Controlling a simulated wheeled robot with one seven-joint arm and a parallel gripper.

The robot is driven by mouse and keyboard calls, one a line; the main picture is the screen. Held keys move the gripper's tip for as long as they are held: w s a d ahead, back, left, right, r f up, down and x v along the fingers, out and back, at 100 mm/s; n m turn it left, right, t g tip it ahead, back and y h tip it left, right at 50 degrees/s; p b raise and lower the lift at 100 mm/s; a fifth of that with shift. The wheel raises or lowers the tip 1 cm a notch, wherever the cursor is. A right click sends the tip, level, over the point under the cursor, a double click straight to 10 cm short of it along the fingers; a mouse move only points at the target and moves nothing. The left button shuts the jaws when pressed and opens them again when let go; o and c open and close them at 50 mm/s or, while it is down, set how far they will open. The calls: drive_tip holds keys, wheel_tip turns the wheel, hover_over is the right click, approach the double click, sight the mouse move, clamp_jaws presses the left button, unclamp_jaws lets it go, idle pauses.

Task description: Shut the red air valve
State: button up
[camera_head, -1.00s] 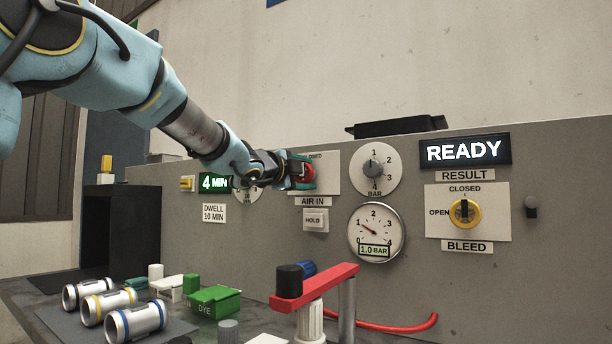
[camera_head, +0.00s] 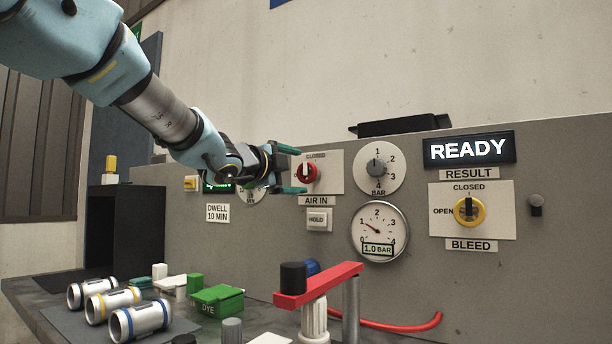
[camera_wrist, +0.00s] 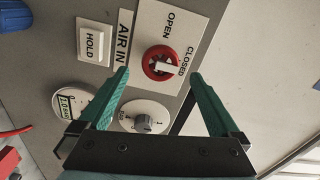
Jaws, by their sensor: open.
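The red air valve (camera_head: 307,173) is a round red knob on a white plate above the AIR IN label, and it also shows in the wrist view (camera_wrist: 154,57). In the wrist view its white pointer lies toward the word CLOSED, with OPEN to one side. My gripper (camera_head: 291,170) is open, its green fingers spread just left of the knob in the head view. In the wrist view the fingertips (camera_wrist: 160,73) stand apart on either side of the knob's line, with nothing between them. They appear clear of the knob.
The pressure gauge (camera_head: 379,231) reads about 1 bar, and the display (camera_head: 469,149) reads READY. The HOLD button (camera_head: 319,219) is below the valve. A yellow bleed valve (camera_head: 469,211) is at right. A red clamp lever (camera_head: 318,285) and several metal cylinders (camera_head: 140,320) occupy the bench.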

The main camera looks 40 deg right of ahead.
drive_tip(key=shift+v, duration=2.3)
